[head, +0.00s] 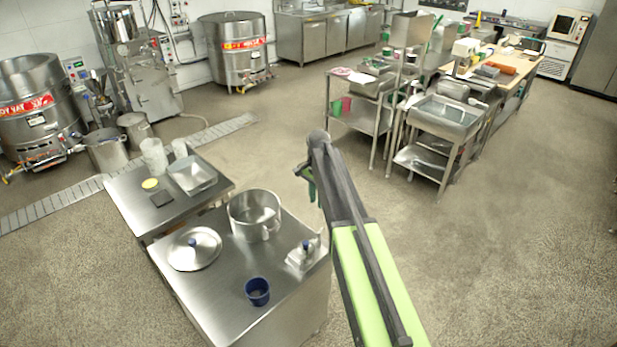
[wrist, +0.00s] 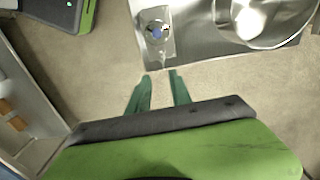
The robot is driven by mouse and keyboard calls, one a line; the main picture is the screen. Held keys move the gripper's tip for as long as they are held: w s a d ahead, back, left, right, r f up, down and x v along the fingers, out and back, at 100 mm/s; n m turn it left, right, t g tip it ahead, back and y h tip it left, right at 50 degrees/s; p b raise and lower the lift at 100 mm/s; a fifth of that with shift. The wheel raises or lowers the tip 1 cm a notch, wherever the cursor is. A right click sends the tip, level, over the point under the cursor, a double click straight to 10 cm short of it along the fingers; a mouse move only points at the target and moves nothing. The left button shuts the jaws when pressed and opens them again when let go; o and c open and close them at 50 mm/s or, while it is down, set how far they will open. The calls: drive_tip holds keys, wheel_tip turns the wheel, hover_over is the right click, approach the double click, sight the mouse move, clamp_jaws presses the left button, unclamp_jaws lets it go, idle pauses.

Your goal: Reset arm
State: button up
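My gripper (wrist: 160,76) shows in the wrist view with its two green fingers apart and only floor between them. In the head view, my gripper (head: 307,183) hangs at the far end of my green and grey arm, beyond the right edge of a steel table (head: 205,300). It is clear of the table and holds nothing that I can see. The arm partly hides the fingers in the head view.
The table bears a steel pot (head: 254,214), a lid (head: 194,248), a blue cup (head: 257,291) and a small metal fitting (head: 303,254) near its right edge. A steel cart (head: 440,118) stands beyond. Open floor (head: 520,230) lies to the right.

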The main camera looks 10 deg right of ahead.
drive_tip(key=shift+f, duration=0.1)
drive_tip(key=s+f+n+b, duration=0.1)
drive_tip(key=s+n, duration=0.4)
drive_tip(key=s, duration=0.8)
drive_tip(key=s+f+n+b, duration=0.2)
drive_tip(key=s+n, duration=0.3)
drive_tip(key=s, duration=0.8)
drive_tip(key=shift+a+f, duration=0.15)
